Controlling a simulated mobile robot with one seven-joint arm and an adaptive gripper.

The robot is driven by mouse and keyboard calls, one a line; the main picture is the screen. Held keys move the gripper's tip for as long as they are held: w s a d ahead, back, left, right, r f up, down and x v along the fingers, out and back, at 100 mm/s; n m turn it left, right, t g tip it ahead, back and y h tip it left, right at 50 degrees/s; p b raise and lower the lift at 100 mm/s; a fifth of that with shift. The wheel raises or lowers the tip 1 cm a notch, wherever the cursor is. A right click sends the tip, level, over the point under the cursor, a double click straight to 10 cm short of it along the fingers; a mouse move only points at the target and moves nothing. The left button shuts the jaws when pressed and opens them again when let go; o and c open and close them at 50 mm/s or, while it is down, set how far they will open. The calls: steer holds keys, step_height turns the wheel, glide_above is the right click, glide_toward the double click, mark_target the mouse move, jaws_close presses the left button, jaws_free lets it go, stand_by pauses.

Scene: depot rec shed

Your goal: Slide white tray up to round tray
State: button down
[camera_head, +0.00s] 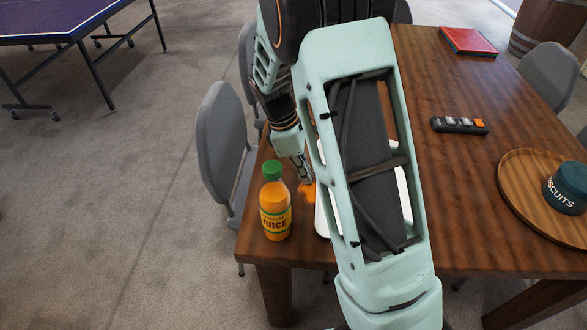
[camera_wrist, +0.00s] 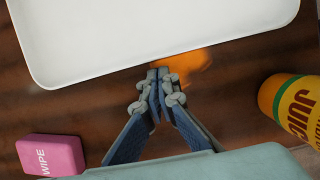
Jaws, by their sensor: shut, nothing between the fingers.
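The white tray (camera_head: 322,217) lies on the wooden table, mostly hidden behind my arm in the head view. Its edge and one corner fill the top of the wrist view (camera_wrist: 150,40). The round wooden tray (camera_head: 520,190) lies at the right of the table, with a dark teal biscuits tin (camera_head: 568,188) on it. My gripper (camera_head: 306,181) is at the left side of the white tray. In the wrist view its fingertips (camera_wrist: 158,76) are together and empty, close to the tray's edge; I cannot tell whether they touch it.
An orange juice bottle (camera_head: 275,208) stands near the table's left edge. A pink wipe block (camera_wrist: 50,155) and an orange patch (camera_wrist: 188,66) are near my fingers. A dark remote-like object (camera_head: 460,125) and a red book (camera_head: 468,41) lie farther back. Grey chairs flank the table.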

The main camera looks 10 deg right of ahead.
steer(key=shift+s+d, duration=0.1)
steer(key=shift+d, duration=0.4)
steer(key=s+d+p, duration=0.1)
steer(key=s+d, duration=0.1)
steer(key=d, duration=0.5)
steer(key=s+d+p, duration=0.1)
steer(key=s+d, duration=0.1)
steer(key=d, duration=0.6)
steer(key=s+d+p, duration=0.2)
steer(key=d, duration=0.5)
steer(key=shift+s+d, duration=0.3)
steer(key=shift+d, duration=0.1)
